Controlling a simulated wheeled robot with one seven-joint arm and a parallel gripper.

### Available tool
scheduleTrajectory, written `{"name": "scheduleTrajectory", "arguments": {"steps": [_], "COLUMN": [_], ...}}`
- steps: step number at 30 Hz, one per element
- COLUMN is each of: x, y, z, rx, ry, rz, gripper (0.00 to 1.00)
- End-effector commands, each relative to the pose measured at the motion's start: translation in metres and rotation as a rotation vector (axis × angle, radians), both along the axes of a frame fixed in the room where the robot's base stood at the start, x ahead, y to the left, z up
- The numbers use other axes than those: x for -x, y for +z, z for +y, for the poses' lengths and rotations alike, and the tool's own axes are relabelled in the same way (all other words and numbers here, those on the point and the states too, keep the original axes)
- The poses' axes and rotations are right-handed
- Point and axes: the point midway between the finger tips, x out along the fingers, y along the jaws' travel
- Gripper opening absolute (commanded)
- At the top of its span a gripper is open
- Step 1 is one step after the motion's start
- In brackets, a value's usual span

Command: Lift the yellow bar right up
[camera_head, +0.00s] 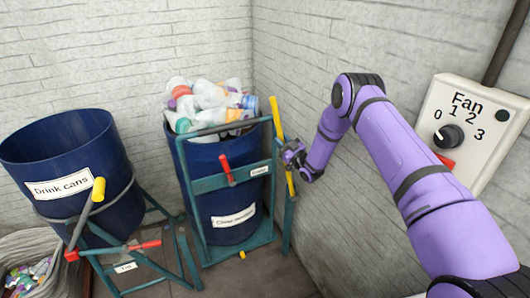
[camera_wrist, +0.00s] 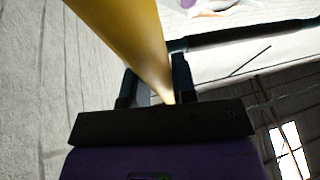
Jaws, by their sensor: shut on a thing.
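The yellow bar (camera_head: 275,118) stands steep and slightly tilted at the right side of the right-hand bin's teal frame (camera_head: 240,250). Its lower part shows below my gripper. My gripper (camera_head: 292,152) is at the bar's middle, at the end of my purple arm. In the wrist view the yellow bar (camera_wrist: 130,35) runs down between the two dark fingers of my gripper (camera_wrist: 154,85), which are shut on it. The exact contact is small in the head view.
The dark blue right-hand bin (camera_head: 220,185) is heaped with plastic bottles (camera_head: 210,100). A tilted blue "Drink cans" bin (camera_head: 70,150) stands left, with a yellow-gripped lever (camera_head: 98,190). A red handle (camera_head: 226,168) is on the right frame. Brick wall and fan switch (camera_head: 449,136) are right.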

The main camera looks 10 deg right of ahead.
Motion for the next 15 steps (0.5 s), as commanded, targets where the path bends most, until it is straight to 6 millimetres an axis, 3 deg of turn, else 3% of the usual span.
{"name": "scheduleTrajectory", "arguments": {"steps": [6, 15], "x": [-0.009, -0.013], "y": [0.005, 0.006], "z": [-0.033, -0.046], "rx": [-0.084, -0.124], "ry": [-0.003, -0.001], "rz": [0.026, 0.040], "gripper": [0.00, 0.00]}}
